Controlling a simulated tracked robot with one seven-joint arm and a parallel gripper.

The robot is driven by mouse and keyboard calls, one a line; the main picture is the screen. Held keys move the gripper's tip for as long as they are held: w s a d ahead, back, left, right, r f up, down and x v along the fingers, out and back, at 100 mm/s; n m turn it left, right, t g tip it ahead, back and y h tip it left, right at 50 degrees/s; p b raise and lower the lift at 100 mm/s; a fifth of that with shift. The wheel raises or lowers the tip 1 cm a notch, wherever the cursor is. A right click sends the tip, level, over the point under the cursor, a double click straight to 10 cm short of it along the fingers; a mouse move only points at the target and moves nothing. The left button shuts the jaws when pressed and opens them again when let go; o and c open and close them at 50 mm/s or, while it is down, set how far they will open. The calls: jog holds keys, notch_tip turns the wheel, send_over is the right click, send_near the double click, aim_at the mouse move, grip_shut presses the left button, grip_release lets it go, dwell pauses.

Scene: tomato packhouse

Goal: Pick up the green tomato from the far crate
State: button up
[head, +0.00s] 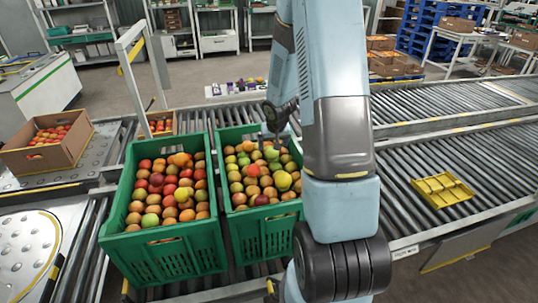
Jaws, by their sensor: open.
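Two green crates stand side by side on the roller conveyor, the left crate (165,258) and the right crate (265,238). Both are filled with round red, orange and green-yellow tomatoes. In the right crate, a green tomato (272,154) lies near the back, close below my gripper, and a yellow-green tomato (283,181) lies nearer the middle. A yellow-green tomato (150,220) also lies at the front of the left crate. My gripper (275,137) hangs over the back part of the right crate, open, with its fingers small and partly hidden by my arm. I cannot tell whether it touches any tomato.
A cardboard box (50,157) of red tomatoes stands at the left, and a smaller box (160,124) stands behind the left crate. A yellow tray (442,190) lies on the rollers at the right, with bare rollers around it. A white frame post (138,70) rises behind the left crate.

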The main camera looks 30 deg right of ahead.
aim_at(272, 149)
jog(key=shift+x, duration=2.7)
jog(key=shift+s+a, duration=0.15)
jog(key=c, duration=0.8)
jog(key=shift+r, duration=0.1)
jog(key=shift+c, duration=0.2)
